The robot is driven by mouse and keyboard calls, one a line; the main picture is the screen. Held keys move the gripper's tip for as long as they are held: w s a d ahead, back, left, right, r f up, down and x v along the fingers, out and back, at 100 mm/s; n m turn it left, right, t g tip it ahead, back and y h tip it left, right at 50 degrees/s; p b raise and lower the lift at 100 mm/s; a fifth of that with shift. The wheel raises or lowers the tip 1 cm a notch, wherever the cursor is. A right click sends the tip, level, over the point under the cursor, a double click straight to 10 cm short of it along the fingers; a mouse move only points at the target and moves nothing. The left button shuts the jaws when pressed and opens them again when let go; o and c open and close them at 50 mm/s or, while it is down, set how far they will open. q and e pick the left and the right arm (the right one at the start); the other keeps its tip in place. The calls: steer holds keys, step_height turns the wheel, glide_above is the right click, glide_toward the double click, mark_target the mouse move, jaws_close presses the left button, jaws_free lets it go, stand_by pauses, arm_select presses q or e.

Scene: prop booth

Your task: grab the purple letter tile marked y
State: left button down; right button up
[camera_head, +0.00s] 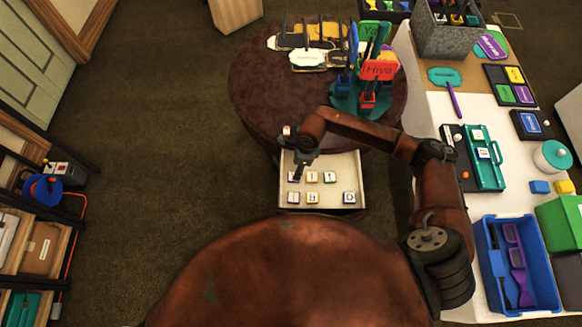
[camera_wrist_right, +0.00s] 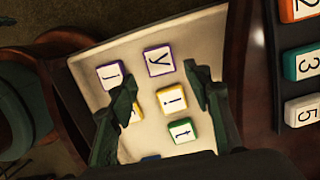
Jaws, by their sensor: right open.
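The purple-edged tile marked y (camera_wrist_right: 159,60) lies face up in a pale open drawer (camera_head: 325,204), at the left end of the tiles' far row in the head view. In the right wrist view it lies just beyond the gap between the fingertips of my right gripper (camera_wrist_right: 162,80). The gripper is open and empty, with nothing between the fingers in contact with the tile that I can see. Another purple-edged tile, marked j (camera_wrist_right: 110,74), is beside it. In the head view my right gripper (camera_head: 303,165) hangs over the drawer's left side. My left gripper is not in view.
Yellow-edged i (camera_wrist_right: 172,100) and green-edged t (camera_wrist_right: 182,130) tiles lie close by. The drawer walls surround the tiles. A round brown table (camera_head: 260,100) stands behind, carrying signs and a teal holder. A white table (camera_head: 430,110) with boxes is at right.

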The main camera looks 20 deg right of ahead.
steer(key=shift+o, duration=0.9)
steer(key=shift+a+f, duration=0.1)
steer(key=shift+f, duration=0.55)
steer(key=shift+w+a+f+b, duration=0.1)
steer(key=shift+a+f+b, duration=0.15)
steer(key=shift+f, duration=1.3)
steer(key=shift+a+f+b, duration=0.1)
steer(key=shift+f+b, duration=0.1)
steer(key=shift+f, duration=1.3)
steer(key=shift+c, duration=0.3)
steer(key=c, duration=1)
